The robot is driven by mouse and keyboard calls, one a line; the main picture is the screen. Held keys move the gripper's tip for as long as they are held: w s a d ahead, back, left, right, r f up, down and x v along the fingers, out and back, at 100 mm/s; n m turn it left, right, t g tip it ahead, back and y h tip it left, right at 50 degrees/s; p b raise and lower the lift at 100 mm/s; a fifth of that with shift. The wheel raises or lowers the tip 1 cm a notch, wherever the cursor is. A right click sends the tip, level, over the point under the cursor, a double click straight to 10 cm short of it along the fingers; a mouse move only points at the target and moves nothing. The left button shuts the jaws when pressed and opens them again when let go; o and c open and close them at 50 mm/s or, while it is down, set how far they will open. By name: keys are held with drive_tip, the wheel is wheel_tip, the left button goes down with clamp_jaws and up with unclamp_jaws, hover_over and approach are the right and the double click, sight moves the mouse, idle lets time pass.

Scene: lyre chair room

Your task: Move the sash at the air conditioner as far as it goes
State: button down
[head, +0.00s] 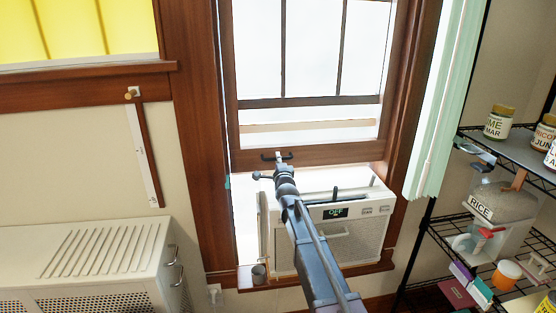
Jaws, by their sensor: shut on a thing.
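The window sash (330,153) is a brown wooden frame with pale glass, above the air conditioner in the head view. Its bottom rail carries a small dark handle (266,156). My gripper (279,157) is at this handle and shut on it; my arm reaches up from the bottom of the picture and hides part of the air conditioner. The white air conditioner (352,242) sits in the lower window opening, with a display reading OFF. The rail appears just above and behind its top; I cannot tell whether they touch.
The wooden window frame (197,130) borders the sash, with a green curtain (440,110) at right. A wire shelf (440,232) with jars stands further right. A white cabinet (85,265) is at lower left.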

drive_tip(key=shift+f+b, duration=3.25)
drive_tip(key=shift+f, duration=0.4)
drive_tip(key=shift+s, duration=0.1)
drive_tip(key=c, duration=0.6)
unclamp_jaws()
drive_tip(key=shift+c, duration=0.2)
drive_tip(key=shift+r, duration=0.2)
